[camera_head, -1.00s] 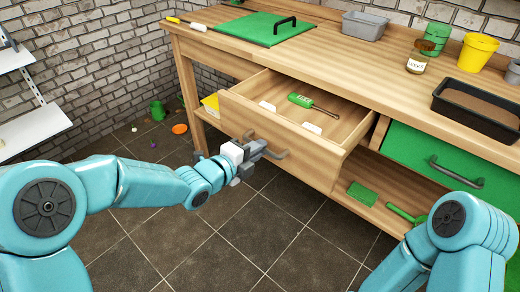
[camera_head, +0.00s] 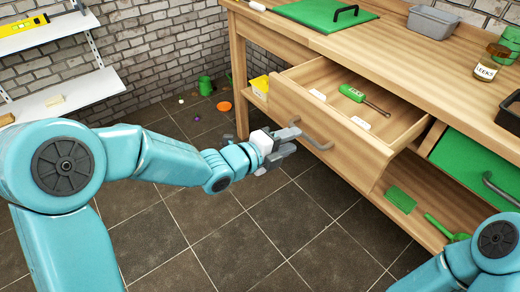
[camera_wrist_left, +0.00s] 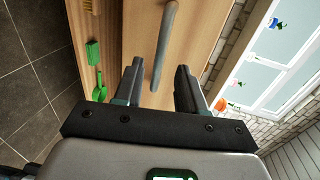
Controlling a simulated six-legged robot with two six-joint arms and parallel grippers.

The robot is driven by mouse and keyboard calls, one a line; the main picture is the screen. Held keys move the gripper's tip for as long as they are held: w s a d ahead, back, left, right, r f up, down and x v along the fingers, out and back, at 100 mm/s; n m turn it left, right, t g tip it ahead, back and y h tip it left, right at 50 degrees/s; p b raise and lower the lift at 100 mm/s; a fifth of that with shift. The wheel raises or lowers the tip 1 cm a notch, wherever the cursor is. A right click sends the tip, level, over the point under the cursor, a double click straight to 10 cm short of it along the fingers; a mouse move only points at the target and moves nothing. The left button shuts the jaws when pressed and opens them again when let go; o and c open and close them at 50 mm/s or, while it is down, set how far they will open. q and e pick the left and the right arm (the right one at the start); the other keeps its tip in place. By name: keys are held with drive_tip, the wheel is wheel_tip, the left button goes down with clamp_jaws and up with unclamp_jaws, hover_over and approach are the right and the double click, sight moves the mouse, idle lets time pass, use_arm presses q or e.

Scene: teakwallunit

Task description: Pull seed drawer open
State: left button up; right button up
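The wooden drawer (camera_head: 342,143) under the bench top stands pulled out, with its inside showing. Its grey bar handle (camera_head: 318,145) is on the front panel, and it also shows in the left wrist view (camera_wrist_left: 164,42). My left gripper (camera_head: 293,142) is at the handle's left end. In the left wrist view my left gripper (camera_wrist_left: 159,70) has its fingers apart, with the handle's near end in line between them; contact cannot be told. In the drawer lie a green-handled tool (camera_head: 353,92) and white pieces (camera_head: 318,94). My right gripper is out of view.
A green drawer (camera_head: 475,165) at the right is shut. On the bench (camera_head: 400,62) are a green mat (camera_head: 322,14), a grey tub (camera_head: 433,22) and a jar (camera_head: 492,63). White wall shelves (camera_head: 65,97) are at left. Floor before the drawer is clear.

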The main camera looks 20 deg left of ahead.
use_arm(q)
drive_tip(key=v, duration=1.2)
drive_tip(key=shift+p, duration=0.45)
drive_tip(key=s+d+f+n+g+y, duration=0.1)
drive_tip(key=s+d+f+n+g, duration=0.15)
drive_tip(key=f, duration=0.55)
drive_tip(key=s+d+f+n+g+y, duration=0.15)
drive_tip(key=f+n, duration=0.25)
drive_tip(key=f, duration=0.4)
drive_tip(key=s+d+f+n+g, duration=0.1)
drive_tip(key=f+n+g, duration=0.15)
drive_tip(key=f, duration=0.65)
drive_tip(key=s+a+f+n+g+y, duration=0.25)
drive_tip(key=s+f+n+g, duration=0.35)
drive_tip(key=s+f+n, duration=0.9)
wheel_tip(320, 180, up, 24)
drive_tip(key=w+n+p, duration=0.2)
drive_tip(key=n+p, duration=0.1)
drive_tip(key=p, duration=1.6)
drive_tip(key=shift+d+p, duration=0.3)
